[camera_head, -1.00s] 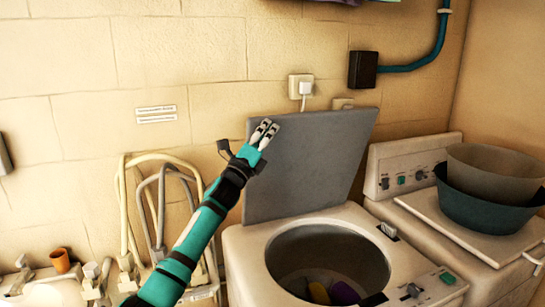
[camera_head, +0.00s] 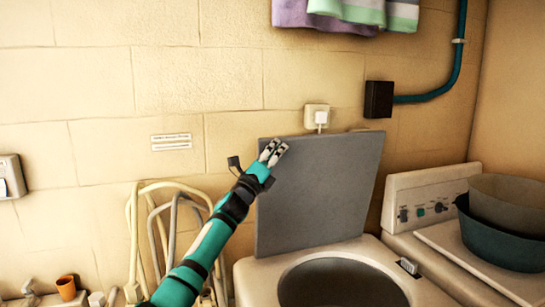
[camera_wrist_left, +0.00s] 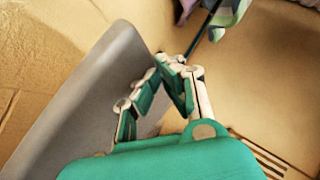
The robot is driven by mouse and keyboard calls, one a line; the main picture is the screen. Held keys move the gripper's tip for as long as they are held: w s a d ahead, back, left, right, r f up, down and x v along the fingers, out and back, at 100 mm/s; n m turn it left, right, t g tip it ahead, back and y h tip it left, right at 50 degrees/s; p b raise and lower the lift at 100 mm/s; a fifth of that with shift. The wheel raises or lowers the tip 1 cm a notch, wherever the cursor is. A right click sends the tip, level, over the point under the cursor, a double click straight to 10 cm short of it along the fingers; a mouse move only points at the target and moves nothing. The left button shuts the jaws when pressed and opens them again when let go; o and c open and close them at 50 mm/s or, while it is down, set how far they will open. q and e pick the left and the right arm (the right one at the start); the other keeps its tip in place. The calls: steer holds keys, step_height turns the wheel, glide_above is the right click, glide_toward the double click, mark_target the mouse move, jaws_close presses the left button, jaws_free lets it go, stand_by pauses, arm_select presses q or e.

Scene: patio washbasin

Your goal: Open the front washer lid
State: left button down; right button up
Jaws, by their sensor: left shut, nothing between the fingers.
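The front washer (camera_head: 255,275) stands at the lower middle of the head view, with its round tub opening (camera_head: 340,285) uncovered. Its grey lid (camera_head: 320,195) stands upright behind the opening, close to the wall. My left gripper (camera_head: 273,151) is shut and empty at the lid's upper left corner. In the left wrist view the gripper (camera_wrist_left: 180,68) is beside the lid (camera_wrist_left: 90,95), which fills the left side; I cannot tell whether they touch. The lower part of the washer is cut off by the frame. My right gripper is not in view.
A second washer (camera_head: 400,190) stands at the right, with basins (camera_head: 500,240) on top. A wall socket (camera_head: 317,117) and dark box (camera_head: 379,99) are above the lid. Folded metal frames (camera_head: 140,235) lean at the left. Cloths (camera_head: 345,12) hang above.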

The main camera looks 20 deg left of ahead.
arm_select(q)
steer(key=v, duration=1.2)
steer(key=s+d+f+n+g+y, duration=0.1)
steer(key=s+f+n+g+y, duration=0.2)
steer(key=f+n, duration=0.45)
steer(key=s+f+n+g+y, duration=0.2)
steer(key=s+f+n+y, duration=0.3)
steer(key=f, duration=0.6)
steer(key=s+d+f+n+g+y, duration=0.15)
steer(key=s+f+n, duration=0.35)
steer(key=f, duration=0.5)
steer(key=s+d+f+n+g+h, duration=0.1)
steer(key=s+f+n+g, duration=0.3)
steer(key=s, duration=0.7)
steer(key=s+d+f+n+g, duration=0.15)
steer(key=s+f+g, duration=0.3)
steer(key=s, duration=0.65)
steer(key=s+d+f+n+g+h, duration=0.1)
steer(key=s+f+n+g, duration=0.4)
steer(key=s, duration=0.7)
step_height(320, 180, down, 31)
steer(key=s+m+b, duration=0.1)
steer(key=s+b, duration=0.1)
steer(key=b, duration=0.1)
steer(key=s+a+f+g+b, duration=0.1)
steer(key=s+a+f, duration=0.2)
steer(key=s+f, duration=1.3)
steer(key=shift+f+g, duration=0.2)
steer(key=shift+g, duration=0.2)
